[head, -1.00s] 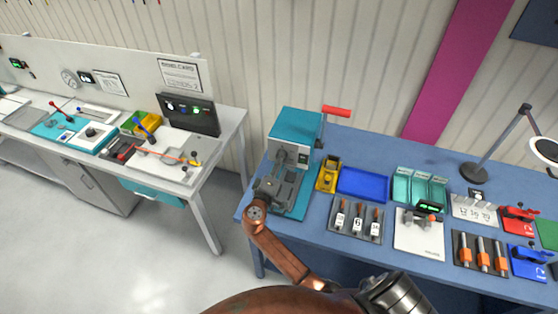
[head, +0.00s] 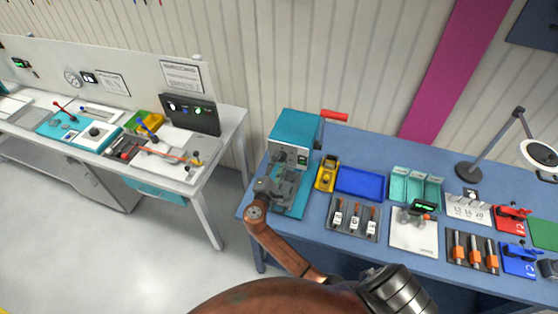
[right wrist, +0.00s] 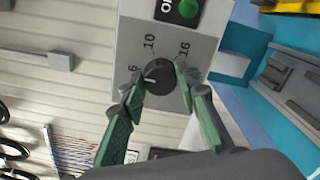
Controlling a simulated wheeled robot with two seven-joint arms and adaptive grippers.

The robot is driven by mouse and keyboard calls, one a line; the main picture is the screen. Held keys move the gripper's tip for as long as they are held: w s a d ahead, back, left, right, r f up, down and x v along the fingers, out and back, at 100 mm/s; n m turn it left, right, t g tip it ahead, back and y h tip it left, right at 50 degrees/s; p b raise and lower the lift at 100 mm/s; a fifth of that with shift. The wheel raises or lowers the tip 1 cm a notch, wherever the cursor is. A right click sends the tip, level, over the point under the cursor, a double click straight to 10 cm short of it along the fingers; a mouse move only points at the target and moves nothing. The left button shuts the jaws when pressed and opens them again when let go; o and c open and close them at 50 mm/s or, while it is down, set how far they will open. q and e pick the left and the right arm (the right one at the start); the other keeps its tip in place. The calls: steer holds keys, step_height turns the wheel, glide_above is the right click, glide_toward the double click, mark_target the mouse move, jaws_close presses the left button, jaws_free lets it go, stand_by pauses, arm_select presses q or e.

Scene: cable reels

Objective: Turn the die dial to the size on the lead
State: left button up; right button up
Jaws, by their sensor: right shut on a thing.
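The die dial (right wrist: 160,77) is a dark round knob on a grey panel marked 6, 10 and 16, below a green button. My right gripper (right wrist: 158,86) has its green fingers on both sides of the dial, shut on it. A white mark shows at the dial's left, near the 6 side; its exact direction is hard to tell. In the head view, my right gripper (head: 288,178) is at the front of the teal machine (head: 292,126) and hides the dial. My left gripper is not in view. I cannot pick out the lead or read its size.
The machine has a red-handled lever (head: 334,115). To its right on the blue bench are a yellow holder (head: 327,174), a blue tray (head: 361,181) and a rack (head: 336,228) of items with white number tags. A white bench (head: 226,124) stands at the left across a gap.

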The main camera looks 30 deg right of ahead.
steer(key=shift+f+n, duration=0.1)
steer(key=shift+n, duration=0.2)
stand_by(0.4)
steer(key=o, duration=1.1)
steer(key=shift+o, duration=0.3)
steer(key=v, duration=1.2)
